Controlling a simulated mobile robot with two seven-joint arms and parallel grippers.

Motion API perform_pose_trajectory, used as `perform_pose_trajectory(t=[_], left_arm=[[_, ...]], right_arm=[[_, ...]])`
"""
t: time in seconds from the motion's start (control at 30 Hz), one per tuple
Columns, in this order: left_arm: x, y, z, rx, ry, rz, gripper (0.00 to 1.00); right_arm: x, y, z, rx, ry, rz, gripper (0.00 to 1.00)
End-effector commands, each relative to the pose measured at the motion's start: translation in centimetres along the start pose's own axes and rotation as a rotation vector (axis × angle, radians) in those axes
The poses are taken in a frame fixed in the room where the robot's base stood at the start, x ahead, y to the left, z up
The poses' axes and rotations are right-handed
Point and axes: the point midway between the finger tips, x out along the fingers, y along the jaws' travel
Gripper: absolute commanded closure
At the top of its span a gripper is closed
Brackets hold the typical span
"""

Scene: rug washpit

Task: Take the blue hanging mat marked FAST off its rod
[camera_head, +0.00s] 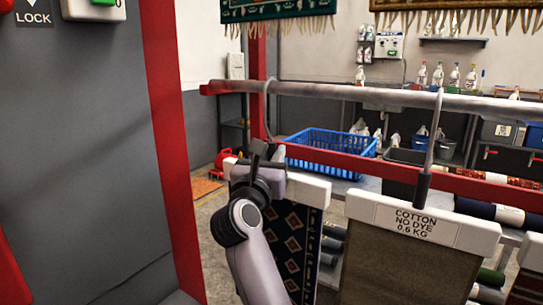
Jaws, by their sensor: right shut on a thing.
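A dark blue mat with a diamond pattern (292,245) hangs from a white bar (312,188). No FAST label is readable; my arm and gripper cover the left part of the bar. A thin hook (267,100) rises from it to the grey rod (330,92) and shows in front of it; I cannot tell whether it bears on the rod. My right gripper (266,154) is shut on the mat's hanger, just below the hook. My left gripper is out of view.
A brown mat labelled COTTON NO DYE (408,222) hangs close to the right on its own hook. A red rail (400,174) runs behind. A blue basket (330,152) stands beyond. A grey cabinet (80,150) and red post (170,130) close off the left.

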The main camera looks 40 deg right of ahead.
Motion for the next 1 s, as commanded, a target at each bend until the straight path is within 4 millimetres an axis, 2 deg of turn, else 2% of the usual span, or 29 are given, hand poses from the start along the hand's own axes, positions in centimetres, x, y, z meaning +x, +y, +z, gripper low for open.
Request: perform_pose_trajectory(t=[0.8,1.0], left_arm=[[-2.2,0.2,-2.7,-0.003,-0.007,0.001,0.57],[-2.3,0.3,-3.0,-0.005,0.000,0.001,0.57]], right_arm=[[0.9,0.0,4.4,0.002,-0.004,0.000,1.00],[1.0,0.0,4.5,0.002,-0.004,0.000,1.00]])
